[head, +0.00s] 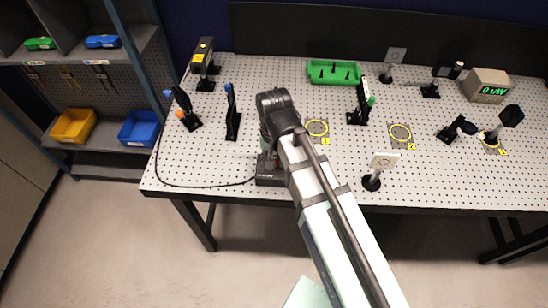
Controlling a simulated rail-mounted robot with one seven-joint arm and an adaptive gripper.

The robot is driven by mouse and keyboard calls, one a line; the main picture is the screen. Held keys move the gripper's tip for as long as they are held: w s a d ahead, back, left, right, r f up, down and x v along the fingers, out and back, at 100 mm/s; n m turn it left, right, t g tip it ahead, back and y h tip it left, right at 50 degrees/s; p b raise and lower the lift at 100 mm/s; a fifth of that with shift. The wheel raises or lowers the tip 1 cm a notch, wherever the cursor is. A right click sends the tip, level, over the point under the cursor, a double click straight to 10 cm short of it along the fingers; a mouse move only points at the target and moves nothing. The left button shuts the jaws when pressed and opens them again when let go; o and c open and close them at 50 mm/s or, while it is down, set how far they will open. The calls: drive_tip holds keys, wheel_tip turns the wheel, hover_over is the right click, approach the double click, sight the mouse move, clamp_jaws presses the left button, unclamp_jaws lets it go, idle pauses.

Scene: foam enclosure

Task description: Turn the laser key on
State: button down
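A dark box with a reddish part (270,181) sits at the table's front edge, with a black cable running from it. It looks like the laser's control box; its key is not visible, hidden by my arm or too small to make out. My gripper (268,159) points down right over this box, at its top or back side. Its fingers are mostly hidden behind my wrist, so I cannot tell whether they are open, shut or touching the key. A black device with a yellow label (203,52), probably the laser, stands on a post at the back left.
The perforated table (230,165) carries several post-mounted optics, including a white card on a stand (383,161) right of my arm. A green tray (333,72) and a meter reading "0 uW" (487,86) stand at the back. Shelves with bins (73,125) are at left.

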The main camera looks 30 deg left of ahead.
drive_tip(key=c, duration=0.8)
unclamp_jaws()
wheel_tip(320, 180, up, 12)
drive_tip(key=shift+d, duration=0.1)
